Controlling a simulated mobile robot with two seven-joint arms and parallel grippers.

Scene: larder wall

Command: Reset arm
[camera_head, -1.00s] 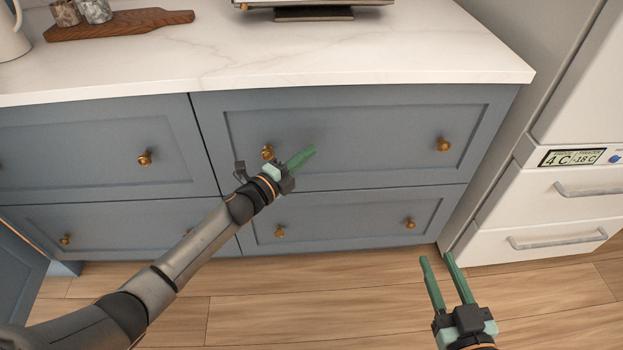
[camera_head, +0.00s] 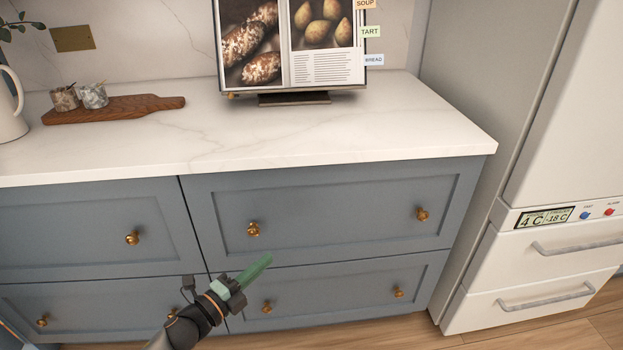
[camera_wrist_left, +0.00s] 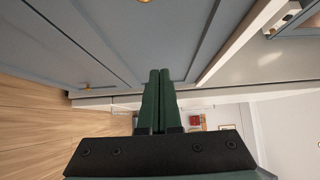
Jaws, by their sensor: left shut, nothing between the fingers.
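My left gripper (camera_head: 256,270) is in the lower middle of the head view, in front of the blue-grey drawers. Its green fingers are together with nothing between them, and they point up and to the right. In the left wrist view the two green fingers (camera_wrist_left: 158,100) lie side by side, shut and empty. My right gripper is not in the head view now.
Blue-grey drawers (camera_head: 330,215) with brass knobs (camera_head: 253,229) stand shut under a white marble counter (camera_head: 330,140). The counter holds a cookbook on a stand (camera_head: 292,45), a wooden board (camera_head: 130,108) with small jars, and a white jug (camera_head: 8,100). A white fridge (camera_head: 540,250) stands at the right.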

